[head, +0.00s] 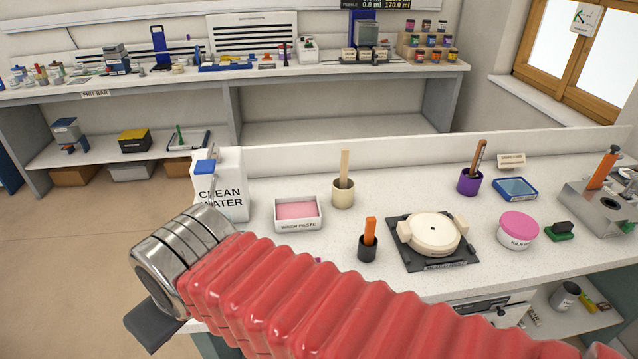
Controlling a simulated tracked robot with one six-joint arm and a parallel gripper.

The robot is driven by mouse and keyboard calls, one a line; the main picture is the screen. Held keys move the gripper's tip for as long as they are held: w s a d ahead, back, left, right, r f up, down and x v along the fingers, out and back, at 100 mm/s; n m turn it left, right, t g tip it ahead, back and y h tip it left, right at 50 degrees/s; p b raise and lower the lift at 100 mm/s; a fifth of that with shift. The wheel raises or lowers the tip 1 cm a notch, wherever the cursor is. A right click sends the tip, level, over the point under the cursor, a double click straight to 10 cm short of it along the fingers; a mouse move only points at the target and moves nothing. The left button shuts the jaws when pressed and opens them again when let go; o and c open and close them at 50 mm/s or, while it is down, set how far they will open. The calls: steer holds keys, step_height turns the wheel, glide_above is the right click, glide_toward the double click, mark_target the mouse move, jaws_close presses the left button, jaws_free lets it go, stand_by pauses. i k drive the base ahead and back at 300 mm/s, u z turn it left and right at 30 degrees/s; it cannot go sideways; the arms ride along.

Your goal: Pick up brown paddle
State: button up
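The brown paddle (479,153) stands upright, tilted slightly right, in a purple cup (468,184) at the back of the white bench; its lower end is hidden in the cup. My red ribbed arm crosses the lower front of the view and ends in a metal joint at the left. Below that joint a dark grey part of my gripper (153,325) shows, at the bench's front left corner, far left of the paddle. Its fingertips cannot be made out, so I cannot tell whether it is open or shut.
A cream cup (343,194) holds a pale wooden stick and a black cup (367,248) holds an orange-handled tool. A water container (220,188) stands at left.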

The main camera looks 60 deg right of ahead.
mark_target(344, 161)
steer(key=u, duration=0.55)
steer(key=k, duration=1.1)
steer(key=z, duration=0.95)
steer(key=i, duration=1)
steer(key=z, duration=0.1)
